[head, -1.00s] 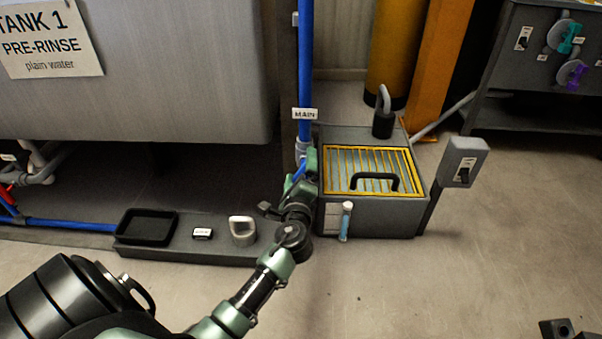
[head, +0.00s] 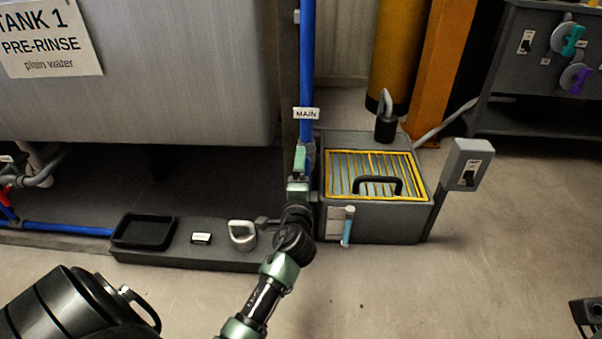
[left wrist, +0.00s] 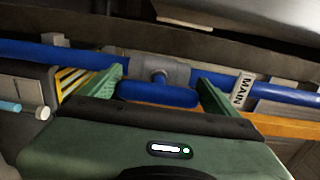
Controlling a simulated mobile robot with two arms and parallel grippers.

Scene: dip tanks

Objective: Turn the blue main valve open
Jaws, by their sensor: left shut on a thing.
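The blue main valve has a grey body (left wrist: 172,70) on a blue pipe, with a blue handle (left wrist: 158,93) in front, in the left wrist view. The handle lies along the pipe, between the two green fingers of my left gripper (left wrist: 163,90), which is shut on it. In the head view my left gripper (head: 299,172) is at the blue pipe (head: 307,75), just below the MAIN label (head: 306,114), and hides the valve. A dark part at the lower right edge looks like my right gripper (head: 587,312); its fingers are not clear.
A grey box with a yellow-framed grate (head: 375,196) stands right of the pipe, with a switch box (head: 467,164) on a post. A low ledge to the left bears a black tray (head: 143,231) and a grey padlock-like piece (head: 242,235). The floor in front is clear.

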